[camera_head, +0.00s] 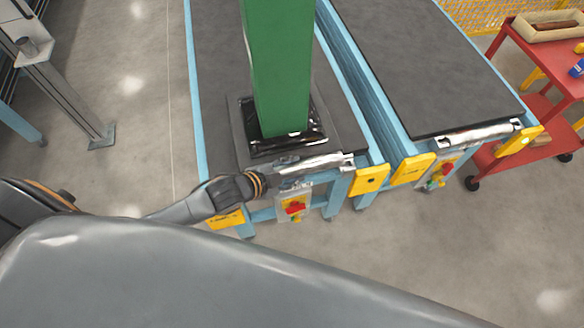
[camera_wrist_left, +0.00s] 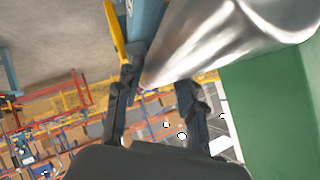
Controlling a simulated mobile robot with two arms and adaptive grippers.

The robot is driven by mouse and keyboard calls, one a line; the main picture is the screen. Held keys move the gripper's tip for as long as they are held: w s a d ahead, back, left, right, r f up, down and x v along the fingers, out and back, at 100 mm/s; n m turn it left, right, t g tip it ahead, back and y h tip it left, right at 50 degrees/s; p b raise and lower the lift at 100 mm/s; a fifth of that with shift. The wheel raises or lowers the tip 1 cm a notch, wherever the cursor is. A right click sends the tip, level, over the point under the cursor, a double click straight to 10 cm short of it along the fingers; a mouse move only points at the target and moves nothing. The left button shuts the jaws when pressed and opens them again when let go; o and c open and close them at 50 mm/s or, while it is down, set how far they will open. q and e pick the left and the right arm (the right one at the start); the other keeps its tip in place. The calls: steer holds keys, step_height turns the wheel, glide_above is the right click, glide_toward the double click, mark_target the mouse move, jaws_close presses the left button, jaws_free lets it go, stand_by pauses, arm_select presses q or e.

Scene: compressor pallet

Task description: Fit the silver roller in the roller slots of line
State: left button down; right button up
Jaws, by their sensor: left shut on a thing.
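The silver roller (camera_head: 318,162) lies across the near end of the left line (camera_head: 220,60), level with the end of its dark belt. Its right end is close to the yellow bracket (camera_head: 370,179). My left gripper (camera_head: 268,181) is at the roller's left end, shut on it. In the left wrist view the shiny roller (camera_wrist_left: 225,38) runs up and right from between the two dark fingers (camera_wrist_left: 157,88). The roller slots are too small or hidden, so I cannot tell whether the roller sits in them. My right gripper is not in view.
A green column (camera_head: 278,65) on a black base stands on the left line, just behind the roller. A second line (camera_head: 430,60) with a roller (camera_head: 478,135) at its end is to the right. A red cart (camera_head: 530,150) stands beyond. Switch box (camera_head: 294,204) hangs below.

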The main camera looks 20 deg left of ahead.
arm_select(q)
steer(key=shift+w+r+p, duration=0.1)
steer(key=shift+p, duration=0.2)
stand_by(0.5)
steer(key=shift+f+b, duration=2)
steer(key=shift+f, duration=0.9)
steer(key=c, duration=0.7)
jaws_free()
steer(key=shift+c, duration=0.2)
steer(key=v, duration=1.2)
